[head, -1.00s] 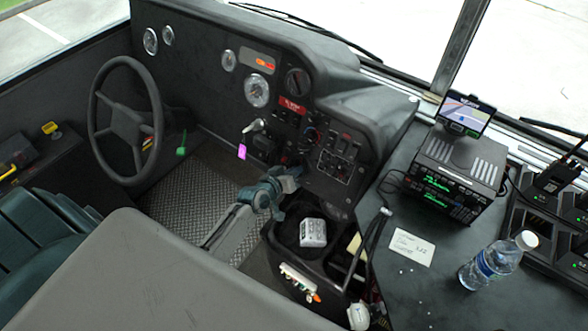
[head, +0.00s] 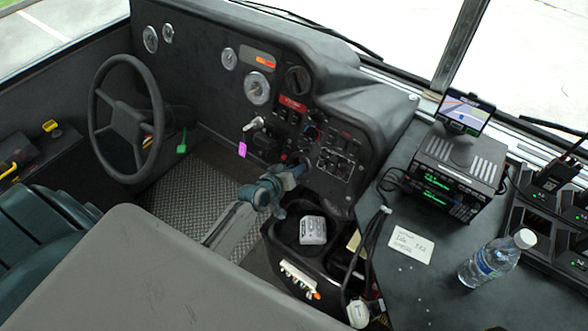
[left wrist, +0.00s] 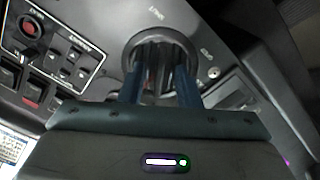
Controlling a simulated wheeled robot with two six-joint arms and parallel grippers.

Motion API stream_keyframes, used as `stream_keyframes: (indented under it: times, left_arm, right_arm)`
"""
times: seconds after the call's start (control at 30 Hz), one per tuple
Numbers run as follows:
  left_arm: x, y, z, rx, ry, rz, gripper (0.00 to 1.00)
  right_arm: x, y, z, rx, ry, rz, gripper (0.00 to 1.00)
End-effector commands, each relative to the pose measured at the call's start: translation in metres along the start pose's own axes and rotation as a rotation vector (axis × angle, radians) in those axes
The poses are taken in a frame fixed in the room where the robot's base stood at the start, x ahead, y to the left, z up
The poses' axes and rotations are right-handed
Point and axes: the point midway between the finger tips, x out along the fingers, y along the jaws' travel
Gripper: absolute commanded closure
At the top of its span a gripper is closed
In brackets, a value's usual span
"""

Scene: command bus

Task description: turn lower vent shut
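The lower vent (left wrist: 160,46) is a round dark outlet with a raised ring and dark ribs, set in the black dash panel. It fills the upper middle of the left wrist view, with pale lettering above and to its right, too blurred to read surely. In the head view my left gripper largely hides it. My left gripper (head: 300,169) reaches the panel there. In the left wrist view its two blue fingers (left wrist: 160,82) stand apart over the lower part of the vent, with ribs showing between them. I cannot tell whether they touch it. My right gripper is not in view.
Switches and a red button (left wrist: 30,26) lie left of the vent in the left wrist view. A key with a purple tag (head: 242,149) hangs nearby. A bin (head: 284,235) with a white item (head: 312,230) stands below my left gripper. The steering wheel (head: 126,115) is at left.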

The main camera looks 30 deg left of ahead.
Motion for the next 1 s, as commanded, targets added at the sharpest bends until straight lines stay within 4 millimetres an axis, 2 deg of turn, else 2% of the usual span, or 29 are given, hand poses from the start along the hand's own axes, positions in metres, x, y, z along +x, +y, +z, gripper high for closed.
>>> stream_keyframes:
  times: [0.17,0.27,0.7,0.83,1.0]
  left_arm:
    - [-0.003,0.000,0.000,0.001,0.000,0.000,0.70]
    - [-0.013,-0.001,0.000,0.002,-0.001,-0.001,0.70]
    - [-0.094,-0.001,0.000,0.002,-0.001,-0.001,0.70]
    - [-0.105,0.000,0.000,0.001,-0.001,-0.001,0.70]
    - [-0.108,0.000,0.000,0.000,0.000,0.000,0.70]
  right_arm:
    - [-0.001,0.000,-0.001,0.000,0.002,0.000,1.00]
    - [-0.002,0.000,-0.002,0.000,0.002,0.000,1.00]
    - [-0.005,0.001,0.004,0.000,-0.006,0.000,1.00]
    - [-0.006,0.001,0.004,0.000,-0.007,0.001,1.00]
    - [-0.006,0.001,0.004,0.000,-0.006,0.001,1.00]
